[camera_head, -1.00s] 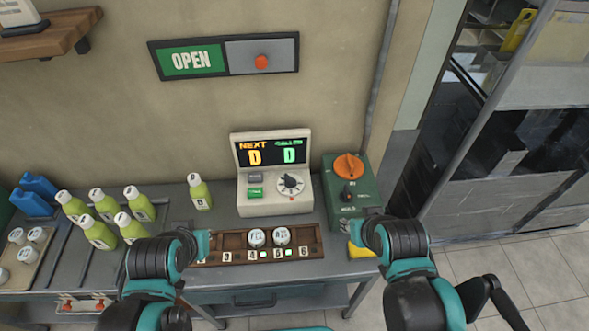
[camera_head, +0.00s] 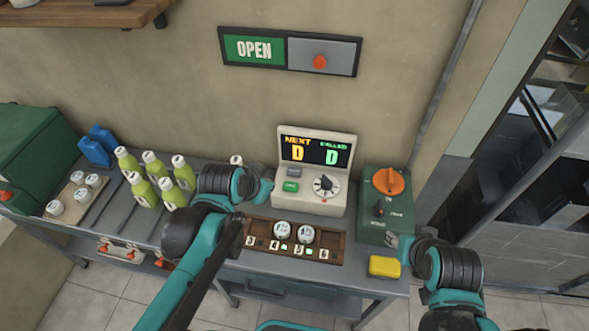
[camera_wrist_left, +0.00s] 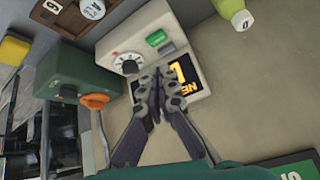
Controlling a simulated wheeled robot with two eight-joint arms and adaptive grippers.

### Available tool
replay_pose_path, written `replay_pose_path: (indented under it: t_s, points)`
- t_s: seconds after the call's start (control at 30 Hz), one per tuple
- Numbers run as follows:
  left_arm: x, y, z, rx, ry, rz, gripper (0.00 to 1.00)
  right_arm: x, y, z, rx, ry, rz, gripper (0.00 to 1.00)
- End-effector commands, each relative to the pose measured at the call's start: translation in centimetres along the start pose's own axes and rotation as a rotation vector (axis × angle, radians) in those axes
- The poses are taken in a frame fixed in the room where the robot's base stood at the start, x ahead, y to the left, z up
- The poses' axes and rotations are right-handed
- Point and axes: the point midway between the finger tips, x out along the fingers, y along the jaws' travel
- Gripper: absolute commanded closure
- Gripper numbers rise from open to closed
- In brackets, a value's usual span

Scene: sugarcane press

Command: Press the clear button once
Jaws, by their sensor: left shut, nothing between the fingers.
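The cream console (camera_head: 312,196) stands at the back of the bench. Its screen (camera_head: 315,150) shows NEXT and CALLED, each over a "D". On its front are a grey button (camera_head: 294,171), a green button (camera_head: 291,186) and a round dial (camera_head: 325,186). I cannot read which button is the clear one. My left gripper is just left of the console in the head view. In the left wrist view its fingers (camera_wrist_left: 157,74) are shut and empty, overlapping the console near the green button (camera_wrist_left: 157,38); contact is unclear. My right gripper (camera_head: 393,243) is by the green box, its fingers too small to judge.
The green box (camera_head: 384,225) with an orange knob stands right of the console, a yellow sponge (camera_head: 384,266) before it. A wooden tray (camera_head: 258,230) holding two white-lidded items lies in front of the console. Several green bottles (camera_head: 150,180) stand left.

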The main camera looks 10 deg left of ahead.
Motion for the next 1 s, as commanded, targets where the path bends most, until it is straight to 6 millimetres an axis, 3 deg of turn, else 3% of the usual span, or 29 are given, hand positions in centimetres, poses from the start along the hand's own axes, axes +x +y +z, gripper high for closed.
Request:
replay_pose_path:
  t_s: [0.03,0.2,0.33,0.5,0.7,1.0]
  points:
    - [1.1,-0.6,-2.2,0.071,0.015,0.016,1.00,-0.5,0.0,-0.4,0.000,0.000,0.000,0.60]
    - [6.3,-1.8,-7.4,0.350,0.085,0.064,1.00,-1.3,0.0,-0.9,0.000,0.000,0.000,0.60]
    - [10.5,-2.5,-9.9,0.536,0.140,0.081,1.00,-1.8,0.0,-1.3,0.000,0.000,0.000,0.60]
    - [14.3,-2.9,-11.4,0.697,0.193,0.084,1.00,-2.1,0.0,-1.5,0.000,0.000,0.000,0.60]
    - [15.9,-3.0,-11.8,0.763,0.215,0.083,1.00,-2.2,0.0,-1.6,0.000,0.000,0.000,0.60]
    - [15.9,-3.0,-11.8,0.764,0.215,0.083,1.00,-2.2,0.0,-1.6,0.000,0.000,0.000,0.60]
